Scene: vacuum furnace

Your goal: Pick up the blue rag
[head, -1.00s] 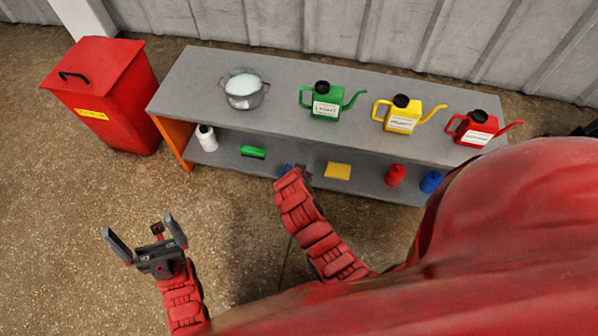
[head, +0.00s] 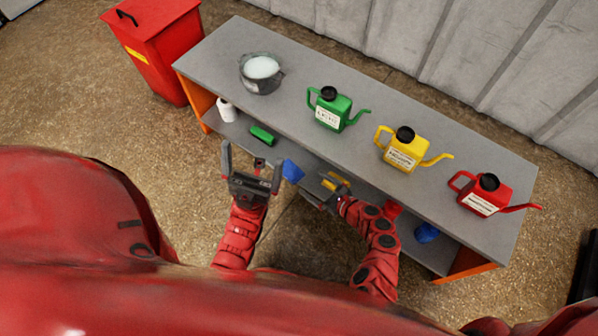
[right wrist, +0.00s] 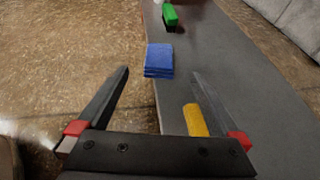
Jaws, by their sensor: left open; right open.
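The blue rag (head: 292,171) lies folded on the lower shelf, near its front edge, between a green item and a yellow rag. It also shows in the right wrist view (right wrist: 159,60), ahead of the fingers and apart from them. My right gripper (head: 319,191) is open and empty, just right of the blue rag, by the yellow rag (head: 336,184). In the right wrist view the yellow rag (right wrist: 196,120) shows beside the right finger. My left gripper (head: 252,156) is open and empty, in front of the shelf, left of the blue rag.
The grey bench top (head: 300,85) overhangs the lower shelf. It carries a pot (head: 261,74) and green (head: 332,108), yellow (head: 403,150) and red (head: 484,195) cans. A white bottle (head: 227,110), green item (head: 262,134) and another blue item (head: 427,232) stand on the lower shelf.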

